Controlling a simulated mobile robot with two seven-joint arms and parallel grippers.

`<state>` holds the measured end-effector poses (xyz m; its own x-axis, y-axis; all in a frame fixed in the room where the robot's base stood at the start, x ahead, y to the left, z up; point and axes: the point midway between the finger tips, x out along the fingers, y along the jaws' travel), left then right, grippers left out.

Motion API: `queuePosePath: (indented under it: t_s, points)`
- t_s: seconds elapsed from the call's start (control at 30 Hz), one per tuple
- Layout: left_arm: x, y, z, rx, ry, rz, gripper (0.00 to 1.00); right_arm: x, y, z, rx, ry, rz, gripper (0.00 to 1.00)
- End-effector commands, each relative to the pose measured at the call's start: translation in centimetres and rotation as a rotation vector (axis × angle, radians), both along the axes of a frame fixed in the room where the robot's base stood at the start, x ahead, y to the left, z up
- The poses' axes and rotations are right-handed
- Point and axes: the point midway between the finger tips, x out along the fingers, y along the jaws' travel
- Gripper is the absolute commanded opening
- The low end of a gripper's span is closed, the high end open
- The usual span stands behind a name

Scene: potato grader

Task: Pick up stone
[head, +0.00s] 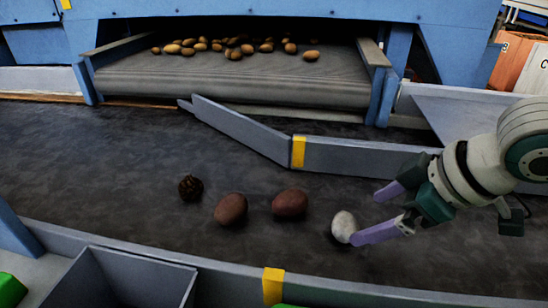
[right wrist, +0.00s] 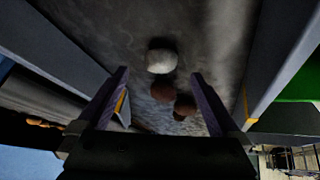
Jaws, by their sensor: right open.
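A pale grey stone (head: 344,226) lies on the dark belt, right of the reddish potatoes. My right gripper (head: 379,213) is open, with its purple fingers pointing left. In the head view its nearer fingertip overlaps the stone's right edge; I cannot tell whether it touches. In the right wrist view the stone (right wrist: 161,56) lies ahead of the open, empty fingers (right wrist: 165,80), in line with the gap between them. My left gripper is not in view.
Two reddish potatoes (head: 290,203) (head: 231,209) and a dark clod-like lump (head: 190,188) lie left of the stone. A grey angled deflector (head: 240,130) stands behind them. A low wall (head: 330,292) and grey bin (head: 120,280) are in front. Potatoes lie on the rear conveyor (head: 230,85).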

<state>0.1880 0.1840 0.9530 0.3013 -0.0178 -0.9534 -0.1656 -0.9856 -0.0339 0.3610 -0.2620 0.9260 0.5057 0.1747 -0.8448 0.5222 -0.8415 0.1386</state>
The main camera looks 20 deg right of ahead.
Motion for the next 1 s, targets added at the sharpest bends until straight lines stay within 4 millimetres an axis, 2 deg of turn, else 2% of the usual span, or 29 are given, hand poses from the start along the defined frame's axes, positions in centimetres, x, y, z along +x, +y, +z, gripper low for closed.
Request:
queuePosePath:
  t_s: [0.4,0.7,1.0]
  points:
    - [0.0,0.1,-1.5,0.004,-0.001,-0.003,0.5,2.7,1.4,-4.4,-0.001,0.001,0.0,1.0]
    - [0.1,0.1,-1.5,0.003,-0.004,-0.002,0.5,3.0,1.5,-4.7,-0.002,0.001,0.001,1.0]
    - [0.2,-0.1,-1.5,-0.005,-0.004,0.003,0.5,3.0,1.5,-4.7,-0.002,0.001,0.001,0.67]
